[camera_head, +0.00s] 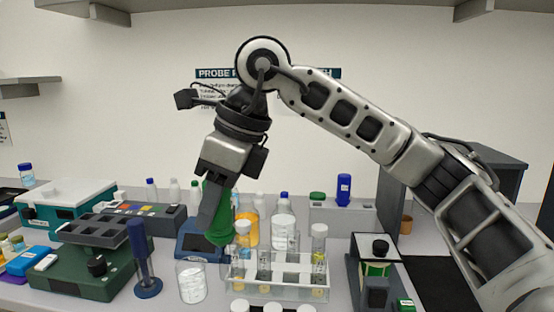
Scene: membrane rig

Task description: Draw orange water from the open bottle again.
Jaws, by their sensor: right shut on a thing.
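My right gripper (212,212) comes down from the right arm and is shut on a green object (221,226), which is partly hidden behind a finger. Its lower end widens just left of the tube rack; I cannot tell whether it touches anything. A bottle with orange liquid (250,232) stands just right of it, behind the rack. The bottle's top is hard to make out, and its lower part is hidden by the rack. My left gripper is not in view.
A clear tube rack (283,291) holds several capped tubes. A glass beaker (191,283) and a blue stand (145,288) are to its left. A green device (75,277) fills the left front. A black-and-white device (372,248) stands at right. Small bottles line the back.

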